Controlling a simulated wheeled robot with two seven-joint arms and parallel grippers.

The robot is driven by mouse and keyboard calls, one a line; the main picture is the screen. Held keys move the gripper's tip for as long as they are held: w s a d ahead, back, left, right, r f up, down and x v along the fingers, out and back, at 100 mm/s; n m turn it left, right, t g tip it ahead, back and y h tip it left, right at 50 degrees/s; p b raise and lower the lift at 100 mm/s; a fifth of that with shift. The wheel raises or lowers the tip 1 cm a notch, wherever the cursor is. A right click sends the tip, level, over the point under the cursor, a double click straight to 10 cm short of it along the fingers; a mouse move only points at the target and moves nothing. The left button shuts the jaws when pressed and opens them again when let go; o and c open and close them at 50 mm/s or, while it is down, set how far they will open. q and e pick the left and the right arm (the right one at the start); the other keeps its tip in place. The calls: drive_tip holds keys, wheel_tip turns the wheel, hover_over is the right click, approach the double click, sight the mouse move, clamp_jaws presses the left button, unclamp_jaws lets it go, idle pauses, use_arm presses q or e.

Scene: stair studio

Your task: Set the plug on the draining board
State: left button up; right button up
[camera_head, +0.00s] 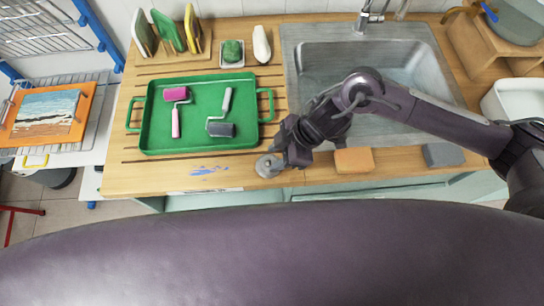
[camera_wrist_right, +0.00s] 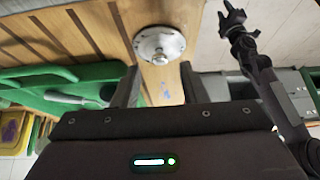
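The plug (camera_head: 268,166), a round grey metal disc with a raised knob, lies on plain wood near the counter's front edge. In the right wrist view the plug (camera_wrist_right: 160,45) sits just beyond my fingertips, in line with the gap between them. My right gripper (camera_head: 282,161) is open and empty beside it; its two fingers (camera_wrist_right: 158,80) show apart. The draining board (camera_head: 273,85) is the grooved wooden area left of the sink, largely covered by a green tray. My left gripper (camera_wrist_right: 235,18) shows small in the right wrist view; its opening is unclear.
The green tray (camera_head: 192,146) holds a pink and a grey roller. The sink (camera_head: 370,65) is to the right. An orange sponge (camera_head: 354,160) and a grey block (camera_head: 443,154) lie along the front. A soap dish (camera_head: 231,61) and plate rack stand behind. Blue paint smears mark the wood.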

drive_tip(key=b+v, duration=0.1)
drive_tip(key=v, duration=0.8)
drive_tip(key=shift+r, duration=0.15)
drive_tip(key=shift+d, duration=0.1)
